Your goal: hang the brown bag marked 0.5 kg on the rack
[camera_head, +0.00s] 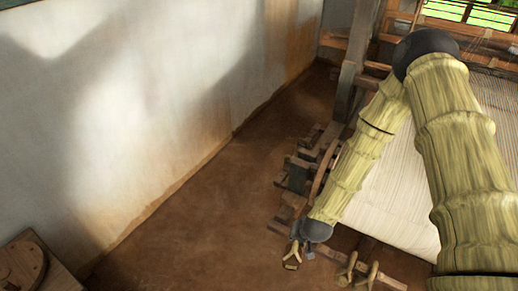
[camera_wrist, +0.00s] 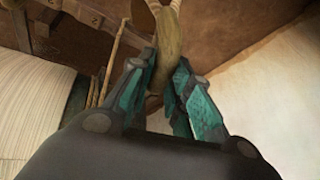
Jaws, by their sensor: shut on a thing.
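My gripper (camera_head: 300,252) is low over the brown floor beside the loom in the head view. In the wrist view its two teal fingers (camera_wrist: 166,95) are closed on a brown bag (camera_wrist: 168,45) with a narrow body. Two paler prongs, like a forked or looped top, stick out beyond the fingertips. A small tan part of the bag (camera_head: 291,264) shows under the gripper in the head view. No weight mark can be read, and the fingers hide part of the bag. I cannot tell which wooden part is the rack.
The loom with pale cloth (camera_head: 405,190) stands on the right, behind my arm. Wooden parts (camera_head: 298,175) jut out at its left side, and forked wooden pieces (camera_head: 347,268) sit right of the gripper. A round-topped wooden piece (camera_head: 22,266) is at lower left. The floor (camera_head: 200,235) between is clear.

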